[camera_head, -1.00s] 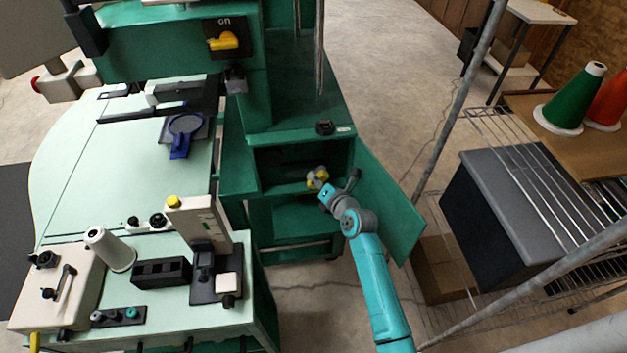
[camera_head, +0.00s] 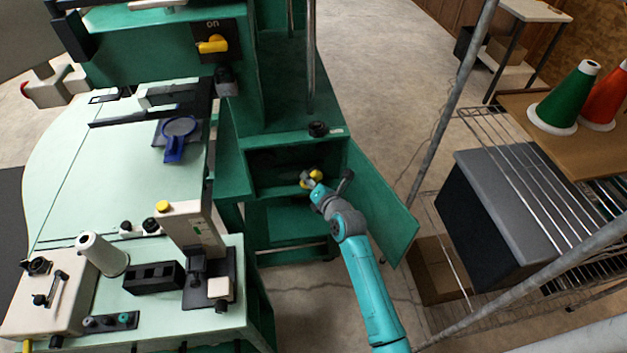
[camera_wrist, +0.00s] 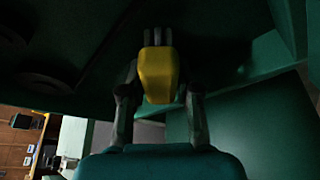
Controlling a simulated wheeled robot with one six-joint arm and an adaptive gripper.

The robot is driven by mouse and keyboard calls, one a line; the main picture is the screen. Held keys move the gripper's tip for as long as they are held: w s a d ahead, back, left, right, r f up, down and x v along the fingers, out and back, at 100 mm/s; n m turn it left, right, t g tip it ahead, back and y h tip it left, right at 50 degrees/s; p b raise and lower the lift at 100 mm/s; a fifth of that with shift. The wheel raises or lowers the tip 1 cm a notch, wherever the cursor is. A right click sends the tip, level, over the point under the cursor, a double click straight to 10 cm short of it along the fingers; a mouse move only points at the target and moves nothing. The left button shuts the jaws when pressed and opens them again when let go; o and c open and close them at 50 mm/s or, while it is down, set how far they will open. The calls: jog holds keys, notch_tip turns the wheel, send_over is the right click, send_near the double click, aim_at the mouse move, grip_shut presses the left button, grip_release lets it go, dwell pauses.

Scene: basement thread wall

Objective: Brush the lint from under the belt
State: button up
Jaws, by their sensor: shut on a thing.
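My gripper (camera_head: 313,180) reaches into the open green compartment (camera_head: 270,165) low on the machine. In the wrist view my gripper (camera_wrist: 158,95) is shut on a yellow handle (camera_wrist: 158,72), which looks like the brush's. The yellow handle also shows in the head view (camera_head: 304,184). Its far end runs into shadow, so bristles cannot be made out. Dark round shapes (camera_wrist: 45,90), perhaps pulleys, lie at the upper left of the wrist view. The belt and the lint cannot be made out in the dark.
The green compartment door (camera_head: 385,200) hangs open just right of my arm. A metal rack post (camera_head: 452,105) and a black bin with a grey lid (camera_head: 520,200) stand further right. A pale worktable with a white thread cone (camera_head: 102,255) is on the left.

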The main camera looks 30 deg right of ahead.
aim_at(274, 178)
jog(key=shift+w+a+f, duration=0.1)
jog(key=shift+w+a, duration=0.15)
jog(key=shift+a, duration=0.6)
jog(key=shift+w+a, duration=0.2)
jog(key=shift+a, duration=0.65)
jog(key=shift+w+a, duration=0.45)
jog(key=shift+a, duration=0.6)
jog(key=shift+w+a, duration=0.4)
jog(key=shift+a, duration=0.6)
jog(key=shift+w+a, duration=0.45)
jog(key=shift+a, duration=0.6)
jog(key=s+a, duration=0.2)
jog(key=s, duration=0.3)
jog(key=shift+s, duration=0.4)
jog(key=shift+s, duration=0.1)
jog(key=s, duration=0.2)
jog(key=shift+s+a, duration=0.3)
jog(key=shift+a, duration=0.1)
